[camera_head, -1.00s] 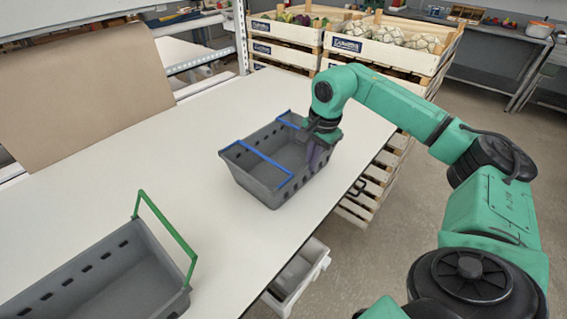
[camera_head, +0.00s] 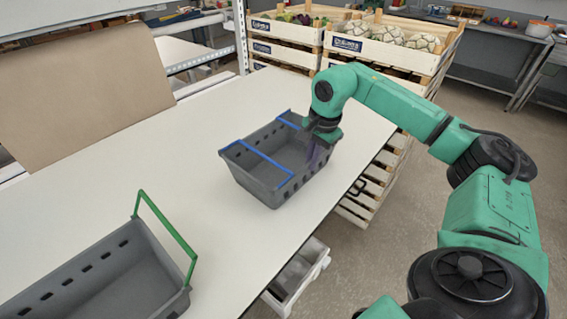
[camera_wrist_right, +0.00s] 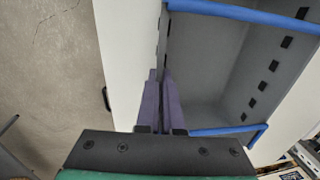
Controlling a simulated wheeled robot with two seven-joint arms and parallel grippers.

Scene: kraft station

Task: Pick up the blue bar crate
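The blue bar crate (camera_head: 262,193) is a grey open box with blue bars across its top, standing empty on the white table. My right gripper (camera_head: 317,157) is at its right wall, pointing down. In the right wrist view the two purple fingers (camera_wrist_right: 161,103) are close together on either side of the crate's wall, one inside and one outside, and look shut on it. The crate's interior and blue bars (camera_wrist_right: 235,12) also show there. The crate appears to rest on the table. My left gripper is not in view.
A grey crate with a green bar (camera_head: 165,225) stands on the white table (camera_head: 100,180) at the lower left. A cardboard panel (camera_head: 85,90) stands behind the table. Wooden vegetable crates (camera_head: 385,50) are beyond its far end. The table between the two crates is clear.

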